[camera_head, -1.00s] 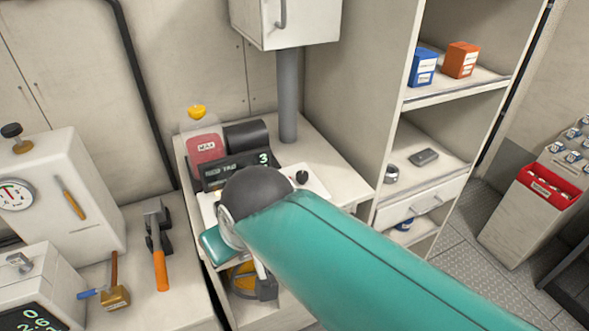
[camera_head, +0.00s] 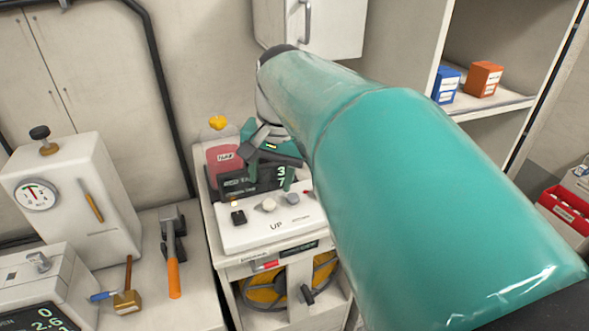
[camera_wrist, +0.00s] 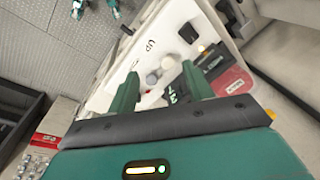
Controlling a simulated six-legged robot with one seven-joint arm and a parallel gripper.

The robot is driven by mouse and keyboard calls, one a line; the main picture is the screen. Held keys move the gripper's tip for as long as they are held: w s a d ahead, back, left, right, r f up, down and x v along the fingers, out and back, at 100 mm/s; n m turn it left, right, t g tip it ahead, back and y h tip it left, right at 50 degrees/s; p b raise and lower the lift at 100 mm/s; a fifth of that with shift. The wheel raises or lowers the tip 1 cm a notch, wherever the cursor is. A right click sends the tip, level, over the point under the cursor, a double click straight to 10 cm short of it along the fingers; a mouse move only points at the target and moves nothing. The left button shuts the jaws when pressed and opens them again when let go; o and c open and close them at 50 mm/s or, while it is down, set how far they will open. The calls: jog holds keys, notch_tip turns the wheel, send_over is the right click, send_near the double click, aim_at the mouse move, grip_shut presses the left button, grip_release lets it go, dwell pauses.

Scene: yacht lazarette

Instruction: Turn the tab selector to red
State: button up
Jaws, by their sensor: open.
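A white sloped control panel (camera_head: 250,236) marked UP stands on the cabinet. It carries a black switch (camera_head: 238,217), a grey round knob (camera_head: 268,205) and a paler knob (camera_head: 291,199). I cannot tell which is the tab selector or read its setting. A dark display (camera_head: 235,186) with green digits stands behind, partly hidden. My gripper (camera_head: 268,153) is open and empty above the panel's back part. In the wrist view, its fingers (camera_wrist: 160,70) point toward the panel (camera_wrist: 130,60), with the round knobs (camera_wrist: 168,62) showing between them; contact is not visible.
A red box (camera_head: 222,160) stands behind the panel. A hammer (camera_head: 173,262) and mallet (camera_head: 126,300) lie on the left counter. A white wall cabinet (camera_head: 335,28) hangs above. Shelves with blue (camera_head: 446,86) and orange (camera_head: 484,79) boxes stand right.

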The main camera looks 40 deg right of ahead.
jog(key=w+d+m+g+y, duration=0.1)
jog(key=d+m+y, duration=0.3)
jog(key=d+m, duration=1.15)
jog(key=f+n, duration=0.1)
jog(key=f, duration=0.3)
jog(key=w+f+n, duration=0.1)
jog(key=f+n, duration=0.1)
jog(key=f, duration=0.2)
jog(key=f+n, duration=0.2)
jog(key=f, duration=0.2)
jog(key=shift+w+d+n, duration=0.15)
jog(key=shift+w+n, duration=0.1)
jog(key=c, duration=1)
